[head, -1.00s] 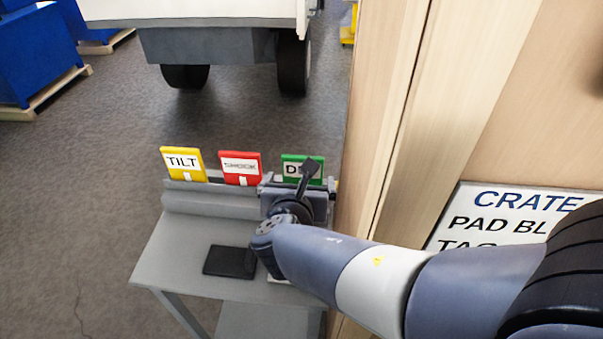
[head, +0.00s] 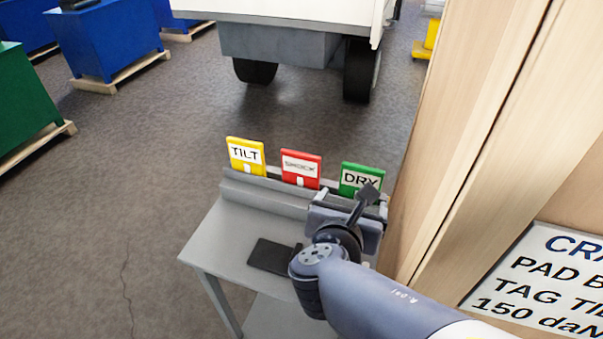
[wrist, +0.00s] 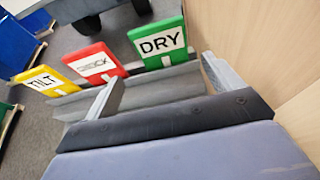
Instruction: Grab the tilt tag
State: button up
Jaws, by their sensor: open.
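The yellow tilt tag (head: 246,156) stands upright at the left end of a rack on a grey table, and it also shows at the left of the wrist view (wrist: 45,80). A red shock tag (head: 300,168) stands in the middle and a green dry tag (head: 360,180) at the right. My gripper (wrist: 160,88) is open and empty, its two fingers apart on either side below the dry tag in the wrist view. It is at the right end of the rack, to the right of the tilt tag. In the head view my wrist hides the fingertips.
A dark flat pad (head: 274,256) lies on the grey table (head: 225,235). A wooden crate wall (head: 470,130) with a printed sign (head: 540,280) stands close on the right. A wheeled cart (head: 290,45) is behind the table. Open floor lies to the left.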

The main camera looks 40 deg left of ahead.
aim_at(246, 156)
jog(key=u, duration=1.9)
